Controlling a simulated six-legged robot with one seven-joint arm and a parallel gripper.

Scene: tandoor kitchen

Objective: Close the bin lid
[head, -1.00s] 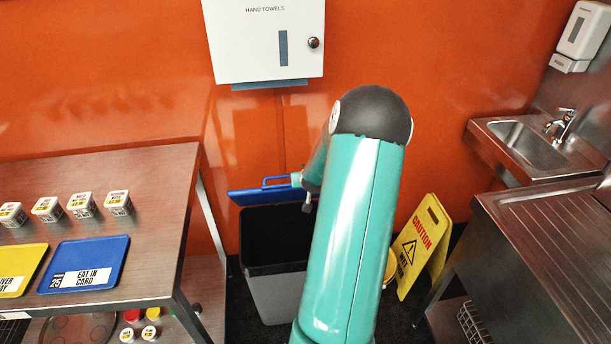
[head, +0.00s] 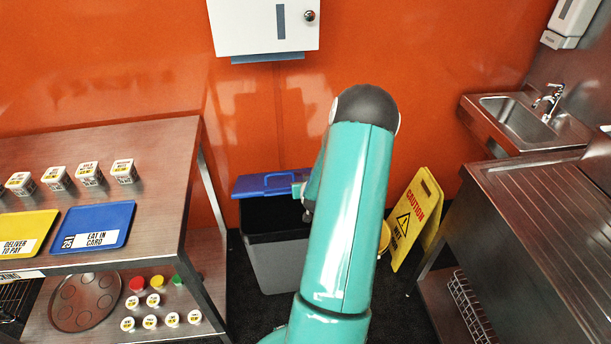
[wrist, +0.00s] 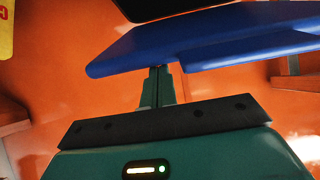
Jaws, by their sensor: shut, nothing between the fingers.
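The bin (head: 280,264) is a grey body with a dark rim, standing on the floor against the orange wall. Its blue lid (head: 250,186), with a blue handle, is raised at the back, tilted over the rear of the dark opening. The front of the opening still shows. My gripper (head: 299,189) is at the lid's right end, partly hidden by my arm. In the wrist view my shut, empty gripper (wrist: 159,72) has its fingertips at the edge of the blue lid (wrist: 140,52); they look to touch it, though exact contact is hard to tell.
A steel table with a blue card (head: 97,219) stands left of the bin. A yellow caution sign (head: 412,218) and a steel counter (head: 540,230) stand to the right. A towel dispenser (head: 262,28) hangs on the wall above.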

